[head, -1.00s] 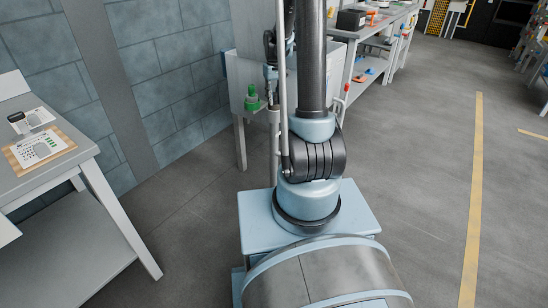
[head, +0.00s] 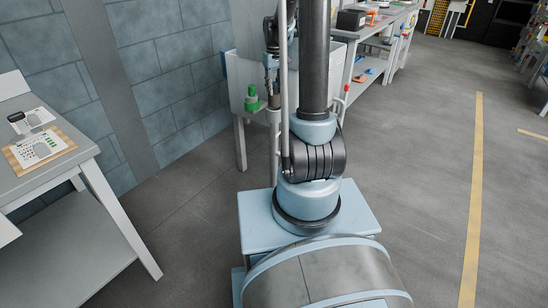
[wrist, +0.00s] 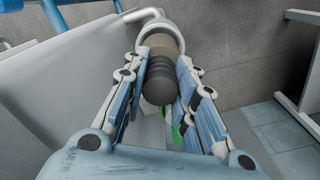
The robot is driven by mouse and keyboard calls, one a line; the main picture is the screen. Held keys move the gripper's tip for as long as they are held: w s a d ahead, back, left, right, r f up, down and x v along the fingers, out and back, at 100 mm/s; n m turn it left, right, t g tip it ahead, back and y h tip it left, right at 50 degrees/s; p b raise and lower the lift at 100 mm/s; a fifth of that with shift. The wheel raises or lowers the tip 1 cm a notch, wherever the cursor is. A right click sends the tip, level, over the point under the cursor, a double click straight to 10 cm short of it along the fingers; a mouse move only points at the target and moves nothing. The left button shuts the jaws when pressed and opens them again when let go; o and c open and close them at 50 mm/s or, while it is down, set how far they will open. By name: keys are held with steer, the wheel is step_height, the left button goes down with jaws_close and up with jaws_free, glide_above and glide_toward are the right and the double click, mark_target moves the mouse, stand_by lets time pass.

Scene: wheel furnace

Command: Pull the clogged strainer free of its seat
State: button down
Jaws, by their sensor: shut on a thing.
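The strainer (wrist: 157,88), a dark grey-brown cylinder with a ridged, rounded near end, lies between my gripper's fingers in the wrist view. My gripper (wrist: 164,62) is shut on it, with one blue-padded finger along each side. The strainer's far end is at a pale ring-shaped seat (wrist: 161,27) on a white pipe; how deep it sits there cannot be told. In the head view my gripper (head: 272,72) is small and partly hidden behind my arm, and the strainer cannot be made out.
A workbench (head: 88,158) with papers is at left. Another bench (head: 375,35) is behind. The floor at right is clear.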

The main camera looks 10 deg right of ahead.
steer(key=shift+r, duration=1.85)
